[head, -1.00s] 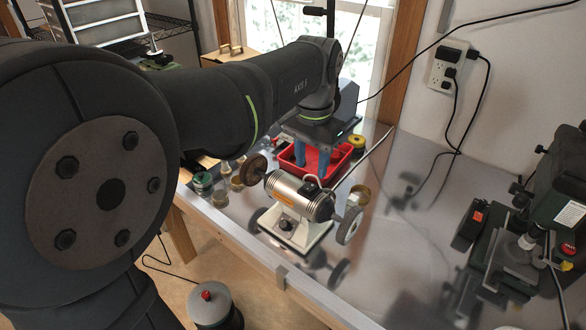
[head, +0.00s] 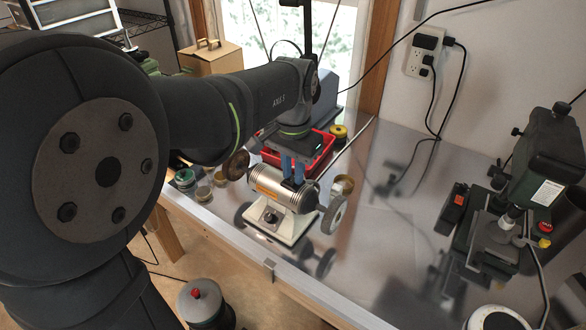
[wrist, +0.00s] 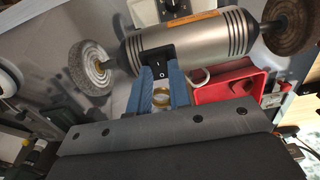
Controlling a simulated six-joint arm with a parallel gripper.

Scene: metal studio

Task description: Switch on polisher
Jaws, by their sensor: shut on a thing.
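The polisher (head: 307,197) has a silver motor body on a white base (head: 287,230), with a round wheel at each end. It stands on the metal bench, near its front edge. A dark knob (head: 269,217) is on the front of the base. My gripper (head: 293,178) points down at the back of the motor body, its blue fingers partly hidden by the polisher in the head view. In the wrist view, my gripper (wrist: 158,76) has its two fingertips on either side of a small black switch box (wrist: 157,68) on the polisher (wrist: 193,42). The switch's position is too small to read.
A red tray (head: 323,148) lies just behind my gripper. Small jars (head: 203,194) stand left of the polisher. A dark green machine (head: 545,165) stands at the right. Bench between is mostly clear. A power outlet (head: 424,55) is on the wall.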

